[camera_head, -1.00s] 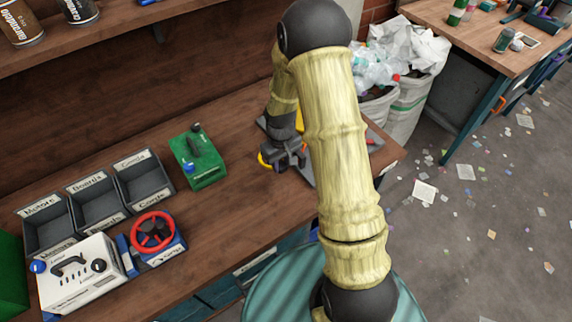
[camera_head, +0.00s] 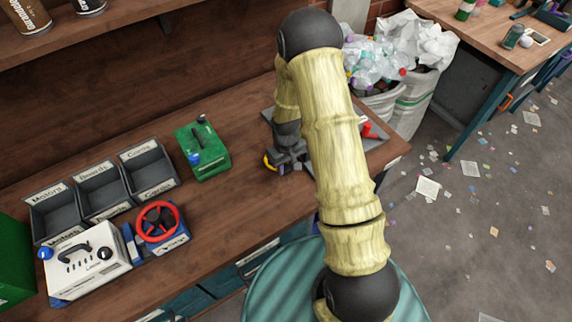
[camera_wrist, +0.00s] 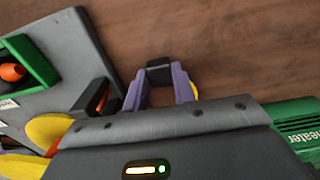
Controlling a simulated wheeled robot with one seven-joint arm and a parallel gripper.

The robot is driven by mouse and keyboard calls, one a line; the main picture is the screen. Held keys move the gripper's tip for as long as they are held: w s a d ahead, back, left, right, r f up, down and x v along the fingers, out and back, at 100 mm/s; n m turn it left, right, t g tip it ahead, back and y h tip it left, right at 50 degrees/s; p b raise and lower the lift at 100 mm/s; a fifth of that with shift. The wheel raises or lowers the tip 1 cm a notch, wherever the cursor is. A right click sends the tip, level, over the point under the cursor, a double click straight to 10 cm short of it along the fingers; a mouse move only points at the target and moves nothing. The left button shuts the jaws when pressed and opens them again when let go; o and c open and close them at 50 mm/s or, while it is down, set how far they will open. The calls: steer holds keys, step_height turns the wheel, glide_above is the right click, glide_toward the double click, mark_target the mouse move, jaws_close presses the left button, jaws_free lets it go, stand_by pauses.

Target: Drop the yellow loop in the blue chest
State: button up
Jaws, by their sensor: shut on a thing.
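My gripper (camera_head: 285,163) is low over the wooden bench, shut on the yellow loop (camera_head: 268,162). Only a short yellow arc of the loop shows at the gripper's left side. In the wrist view the purple fingers of my gripper (camera_wrist: 160,88) stand around a black block, and a sliver of the loop (camera_wrist: 195,90) shows beside the right finger. The rest of the loop is hidden, and I cannot tell whether it touches the bench. I cannot make out a blue chest in either view.
A green box (camera_head: 210,165) stands left of my gripper. Grey labelled bins (camera_head: 105,207), a white control box (camera_head: 90,265) and a red wheel on a blue base (camera_head: 170,245) are further left. A grey board (camera_wrist: 90,65) with parts lies beside the gripper. Bare bench lies between.

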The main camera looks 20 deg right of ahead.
steer(key=shift+f, duration=0.15)
steer(key=o, duration=0.9)
steer(key=shift+o, duration=0.2)
step_height(320, 180, up, 12)
steer(key=b, duration=0.1)
steer(key=shift+r, duration=0.2)
